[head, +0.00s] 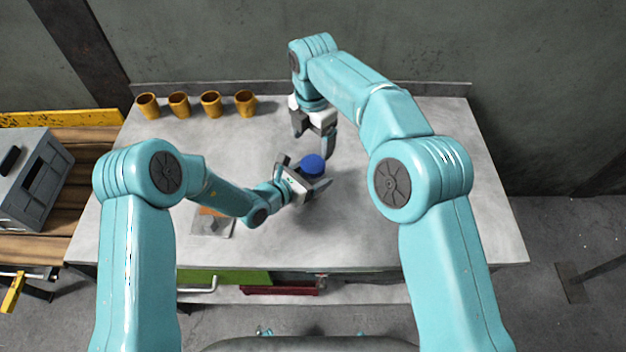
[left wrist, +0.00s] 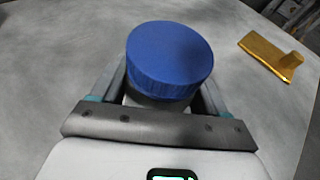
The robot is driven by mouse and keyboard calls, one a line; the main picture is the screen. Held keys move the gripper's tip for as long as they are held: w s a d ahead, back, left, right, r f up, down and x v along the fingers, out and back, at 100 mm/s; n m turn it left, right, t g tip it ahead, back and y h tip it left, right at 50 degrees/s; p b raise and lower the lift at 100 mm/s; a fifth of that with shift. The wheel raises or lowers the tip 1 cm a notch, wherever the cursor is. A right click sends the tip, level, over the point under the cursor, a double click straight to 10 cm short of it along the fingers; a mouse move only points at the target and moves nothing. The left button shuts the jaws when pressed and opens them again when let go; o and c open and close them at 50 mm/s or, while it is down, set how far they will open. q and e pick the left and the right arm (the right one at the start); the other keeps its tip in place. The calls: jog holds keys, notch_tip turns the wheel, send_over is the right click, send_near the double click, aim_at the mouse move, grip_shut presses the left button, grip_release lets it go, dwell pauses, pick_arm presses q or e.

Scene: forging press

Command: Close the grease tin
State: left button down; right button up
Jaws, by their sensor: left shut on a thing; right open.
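The grease tin has a round blue lid (head: 313,164) with a ribbed edge, near the middle of the table. In the left wrist view the lid (left wrist: 170,55) covers the top of the tin, and only a little of the pale body (left wrist: 155,101) shows below it. I cannot tell whether the lid is tight. My left gripper (head: 304,179) is shut on the tin's body, with a finger on each side below the lid. My right gripper (head: 313,140) is open and empty, pointing down just behind the tin and apart from it.
Several yellow-brown cups (head: 211,104) stand in a row at the back left of the grey table (head: 400,215). A small plate (head: 214,224) with an orange part lies at the front left. A grey machine (head: 32,181) stands beyond the left edge. The table's right side is clear.

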aim_at(313, 164)
jog(key=shift+f, duration=0.1)
jog(key=shift+f, duration=3.9)
jog(key=c, duration=1.1)
jog(key=m, duration=0.5)
jog(key=shift+m, duration=0.3)
jog(key=m, duration=0.4)
jog(key=o, duration=1.2)
